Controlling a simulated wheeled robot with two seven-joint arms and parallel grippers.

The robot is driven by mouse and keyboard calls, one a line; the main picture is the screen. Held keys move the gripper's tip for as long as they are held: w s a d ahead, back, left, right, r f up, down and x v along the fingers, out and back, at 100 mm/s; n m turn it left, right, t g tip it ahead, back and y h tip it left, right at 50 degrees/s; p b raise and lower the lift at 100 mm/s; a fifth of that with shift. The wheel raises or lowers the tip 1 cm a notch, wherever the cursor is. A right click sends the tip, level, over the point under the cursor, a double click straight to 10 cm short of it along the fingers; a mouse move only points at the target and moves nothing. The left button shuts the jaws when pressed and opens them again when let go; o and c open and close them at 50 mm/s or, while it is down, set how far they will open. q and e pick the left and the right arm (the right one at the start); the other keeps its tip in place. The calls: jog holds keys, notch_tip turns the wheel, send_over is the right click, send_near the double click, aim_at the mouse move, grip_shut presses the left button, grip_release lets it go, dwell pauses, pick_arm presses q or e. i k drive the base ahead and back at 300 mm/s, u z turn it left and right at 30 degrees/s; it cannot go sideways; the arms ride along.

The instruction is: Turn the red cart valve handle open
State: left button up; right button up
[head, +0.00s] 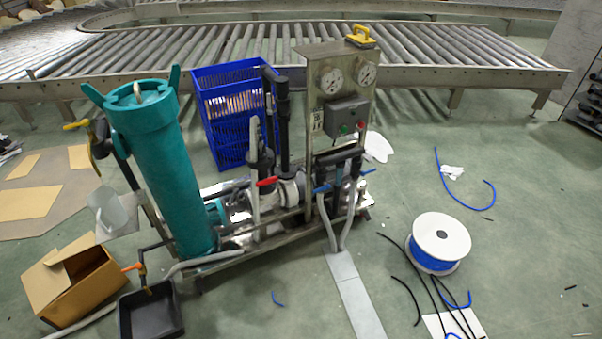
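The red valve handle (266,182) is a small lever on the pipework in the middle of the wheeled-looking pump cart (235,250). It points roughly sideways, tilted slightly up to the right. Dark vertical pipes stand behind it, and a grey hose (254,150) rises just to its left. I cannot tell from its angle whether the valve is open or closed. Neither of my grippers shows in the head view.
A teal filter cylinder (165,170) stands left of the handle, and a control panel post (325,90) right of it. Blue levers (322,189) sit near the post. A cardboard box (75,280), black tray (150,312) and cable spool (440,240) lie around. Floor in front is partly clear.

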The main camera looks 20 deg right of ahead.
aim_at(266, 182)
jog(key=z, duration=0.35)
jog(key=i, duration=1.65)
jog(key=u, duration=0.6)
